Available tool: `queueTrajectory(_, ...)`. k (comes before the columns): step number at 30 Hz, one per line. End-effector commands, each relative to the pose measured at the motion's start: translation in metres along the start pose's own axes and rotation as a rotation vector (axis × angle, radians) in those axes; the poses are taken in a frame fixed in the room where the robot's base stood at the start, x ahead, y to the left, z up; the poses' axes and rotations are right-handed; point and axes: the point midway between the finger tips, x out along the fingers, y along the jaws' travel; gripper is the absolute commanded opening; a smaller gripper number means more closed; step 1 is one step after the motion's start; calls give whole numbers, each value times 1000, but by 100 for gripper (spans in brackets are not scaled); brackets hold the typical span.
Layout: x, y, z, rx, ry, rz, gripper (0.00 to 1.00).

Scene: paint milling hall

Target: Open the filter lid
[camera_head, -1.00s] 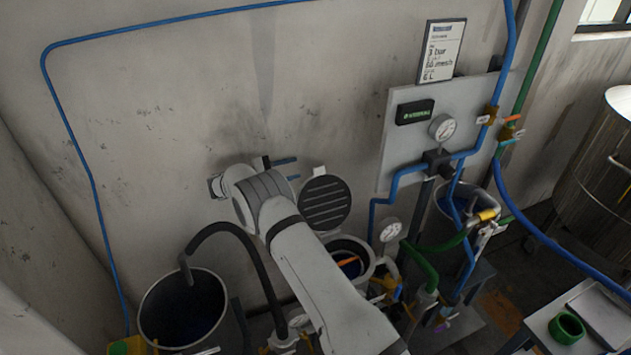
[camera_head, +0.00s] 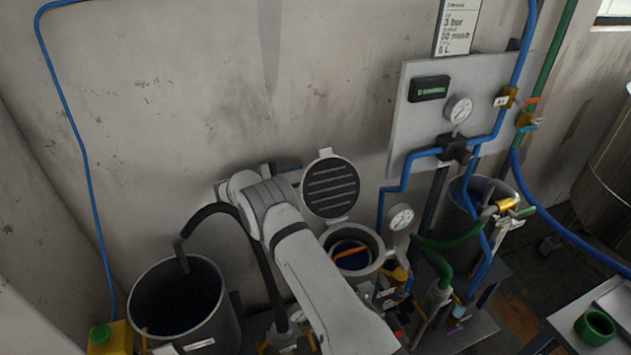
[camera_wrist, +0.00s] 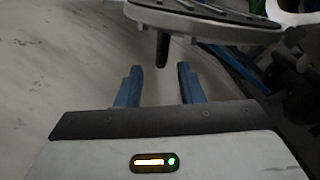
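The filter lid (camera_head: 331,189) is a round grey disc with a dark slotted inner face. It stands raised, roughly upright, at the back of the open filter pot (camera_head: 376,262). An orange strip shows inside the pot's dark blue interior. In the wrist view the lid's edge (camera_wrist: 190,22) crosses the top, and a short black handle (camera_wrist: 162,50) hangs from it. My gripper (camera_wrist: 159,68) has its two blue fingers apart and empty, with the handle just beyond the fingertips. In the head view the gripper is left of the lid, mostly hidden behind my wrist.
A large grey bucket (camera_head: 218,325) with a black hose stands at left, beside a yellow can (camera_head: 108,340). Gauges, valves and blue and green pipes crowd the right of the pot. A concrete wall (camera_head: 200,100) rises close behind.

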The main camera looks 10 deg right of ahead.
Motion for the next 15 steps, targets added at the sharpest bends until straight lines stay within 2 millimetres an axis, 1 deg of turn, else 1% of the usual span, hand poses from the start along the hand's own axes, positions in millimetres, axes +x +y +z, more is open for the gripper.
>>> queueTrajectory(2,2,-2,-2,1,0,0,34)
queueTrajectory(5,12,-1,-1,0,0,-1,34)
queueTrajectory(12,50,0,1,0,-1,-1,34)
queueTrajectory(15,64,-1,0,-1,-1,-1,34)
